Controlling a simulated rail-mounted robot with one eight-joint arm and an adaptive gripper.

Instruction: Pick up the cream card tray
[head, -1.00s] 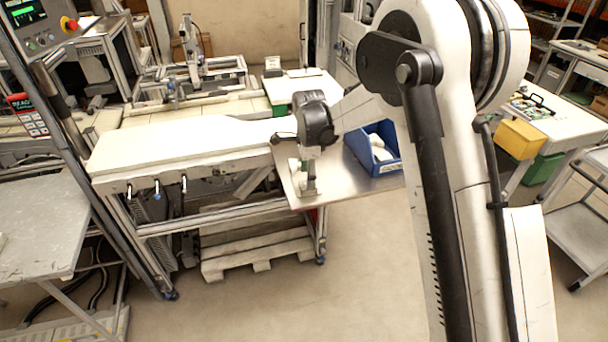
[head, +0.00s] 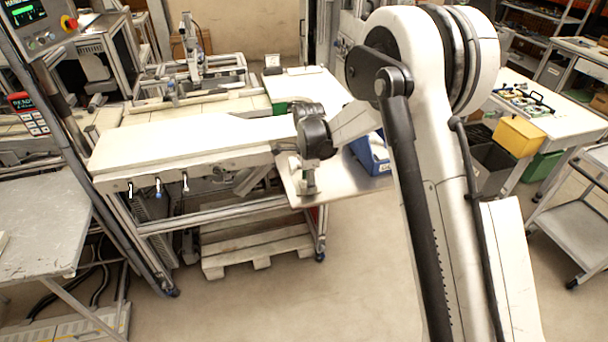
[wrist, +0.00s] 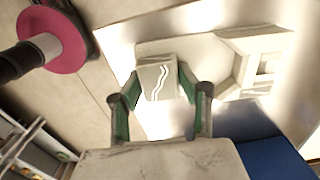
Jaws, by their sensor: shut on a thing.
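The cream card tray (wrist: 157,82) shows in the wrist view as a pale block with a white wavy line on its face. My gripper (wrist: 160,90) is shut on it, with one green finger against its left side and one against its right. In the head view my gripper (head: 309,184) points down over the metal side shelf at the end of the white bench. The tray is too small to make out clearly there. Whether its underside touches the shelf cannot be told.
A blue bin (head: 370,158) stands on the shelf, partly behind my arm; its side also shows in the wrist view (wrist: 280,158). The long white bench (head: 190,142) is clear. A red disc with a pale hub (wrist: 62,52) is at upper left in the wrist view.

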